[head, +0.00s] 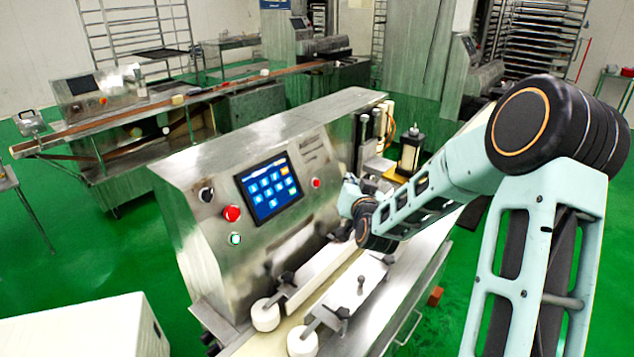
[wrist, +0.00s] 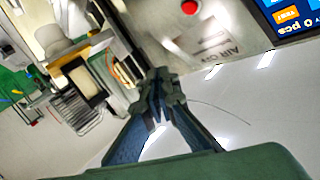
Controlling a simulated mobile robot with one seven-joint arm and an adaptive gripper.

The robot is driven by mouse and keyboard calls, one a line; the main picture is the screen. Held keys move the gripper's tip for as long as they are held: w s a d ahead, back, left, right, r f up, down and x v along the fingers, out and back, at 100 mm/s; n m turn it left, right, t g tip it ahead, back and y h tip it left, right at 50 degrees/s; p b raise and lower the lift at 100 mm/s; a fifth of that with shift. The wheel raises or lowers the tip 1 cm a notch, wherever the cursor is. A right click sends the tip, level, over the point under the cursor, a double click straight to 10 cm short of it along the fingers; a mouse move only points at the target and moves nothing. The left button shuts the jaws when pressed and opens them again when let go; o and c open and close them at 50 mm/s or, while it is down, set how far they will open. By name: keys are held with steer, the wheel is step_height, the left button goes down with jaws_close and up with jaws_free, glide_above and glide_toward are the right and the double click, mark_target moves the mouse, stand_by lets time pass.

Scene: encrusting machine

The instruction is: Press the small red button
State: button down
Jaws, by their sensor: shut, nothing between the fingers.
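The small red button (head: 316,183) sits on the steel front panel of the machine, just right of the blue touchscreen (head: 270,188). In the wrist view a red button (wrist: 190,7) shows at the top edge, beside the screen (wrist: 290,15). My gripper (head: 349,184) is right of the small button in the head view, apart from it. In the wrist view my gripper (wrist: 160,82) has its fingertips together with nothing between them, and the button lies beyond them, up and to the right. Any depth gap to the panel is hard to judge.
A larger red knob (head: 231,213), a black switch (head: 206,194) and a green-lit button (head: 235,239) are left of the screen. The conveyor with white rollers (head: 265,314) runs below the panel. A lamp-like fixture (head: 410,150) and vertical machine parts stand behind my gripper.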

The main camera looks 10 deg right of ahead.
mark_target(317, 183)
steer(key=shift+w+a+f+b, duration=0.45)
steer(key=shift+w+a+f, duration=0.2)
steer(key=shift+w+a, duration=0.3)
steer(key=shift+w+a+f+b, duration=0.4)
steer(key=shift+w+a+f, duration=0.25)
steer(key=shift+w+a, duration=0.25)
steer(key=shift+w+a+f+b, duration=0.45)
steer(key=shift+w+a+f, duration=0.2)
steer(key=shift+w+a, duration=0.3)
steer(key=shift+f, duration=0.1)
steer(key=shift+w+a+f+b, duration=0.1)
steer(key=shift+w+a+b, duration=0.15)
steer(key=shift+b, duration=0.35)
steer(key=shift+w+a+f+b, duration=0.2)
steer(key=shift+w+a+b, duration=0.1)
steer(key=shift+b, duration=0.15)
steer(key=shift+s+d, duration=0.1)
steer(key=shift+s+d+r, duration=0.35)
steer(key=shift+s+d, duration=0.1)
